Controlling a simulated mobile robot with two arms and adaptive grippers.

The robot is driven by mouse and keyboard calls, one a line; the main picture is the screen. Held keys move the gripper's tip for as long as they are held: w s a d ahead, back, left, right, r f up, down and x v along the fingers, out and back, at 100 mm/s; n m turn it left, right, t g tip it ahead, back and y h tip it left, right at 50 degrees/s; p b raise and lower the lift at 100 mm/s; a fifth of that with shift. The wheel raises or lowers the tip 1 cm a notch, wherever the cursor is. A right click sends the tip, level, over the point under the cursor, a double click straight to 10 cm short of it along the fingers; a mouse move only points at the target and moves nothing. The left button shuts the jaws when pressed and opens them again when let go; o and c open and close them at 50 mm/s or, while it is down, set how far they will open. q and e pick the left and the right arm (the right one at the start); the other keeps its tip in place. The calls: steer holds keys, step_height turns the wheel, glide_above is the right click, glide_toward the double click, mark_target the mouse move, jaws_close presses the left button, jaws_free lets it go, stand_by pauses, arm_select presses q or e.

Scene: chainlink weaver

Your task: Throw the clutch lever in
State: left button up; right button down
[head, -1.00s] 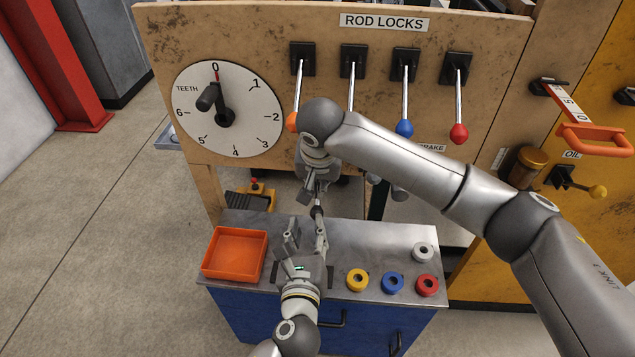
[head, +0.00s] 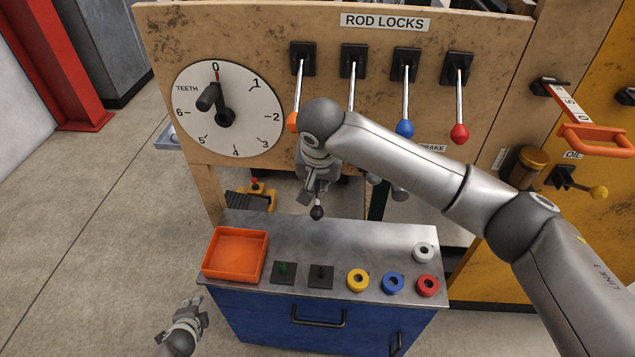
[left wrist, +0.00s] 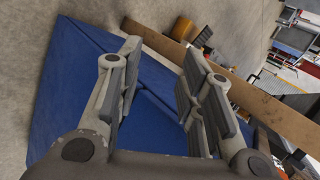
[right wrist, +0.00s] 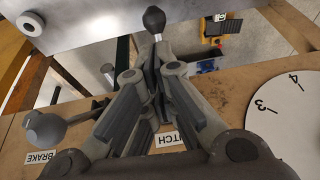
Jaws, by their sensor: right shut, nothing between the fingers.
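The clutch lever shows as a dark knob (head: 317,212) on a short pale rod, sticking out from under the panel just below my right gripper (head: 308,190). In the right wrist view the knob (right wrist: 154,20) stands just beyond the fingertips of my right gripper (right wrist: 162,66), which is shut. How the fingers touch the rod, and the lever's base, cannot be seen. The clutch label (right wrist: 165,139) is partly hidden behind the fingers. My left gripper (head: 194,314) is open and empty, low beside the blue cabinet's left side; its spread fingers show in the left wrist view (left wrist: 155,85).
The metal cabinet top (head: 340,238) holds an orange tray (head: 210,270), two small black bases (head: 284,279) and several coloured rings (head: 358,280). The brake lever's grey knob (right wrist: 45,130) is beside my right gripper. Rod lock levers (head: 459,132) and a dial (head: 245,110) are above.

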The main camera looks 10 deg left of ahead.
arm_select(q)
steer(key=s+d+f+n+g+h, duration=0.1)
steer(key=s+d+f+n, duration=0.1)
steer(key=s+d+f, duration=0.3)
steer(key=s+d+f+n+g, duration=0.1)
steer(key=s+f+n+g, duration=0.15)
steer(key=s, duration=0.45)
steer(key=s+d+f+n+g+h, duration=0.1)
steer(key=s+d+f+n, duration=0.15)
steer(key=s+f, duration=0.35)
steer(key=s+d+n, duration=0.1)
steer(key=s+d, duration=0.1)
steer(key=s, duration=0.3)
steer(key=s+d+f+n+g+h+p, duration=0.1)
steer(key=s+d, duration=0.2)
steer(key=s, duration=0.3)
steer(key=s+d+n+g+p, duration=0.1)
steer(key=s+d+n, duration=0.1)
steer(key=s, duration=0.3)
steer(key=shift+s+d+f, duration=0.25)
arm_select(e)
steer(key=shift+s+f, duration=0.15)
steer(key=shift+f, duration=0.1)
arm_select(q)
steer(key=shift+g, duration=0.25)
arm_select(e)
steer(key=shift+r, duration=0.1)
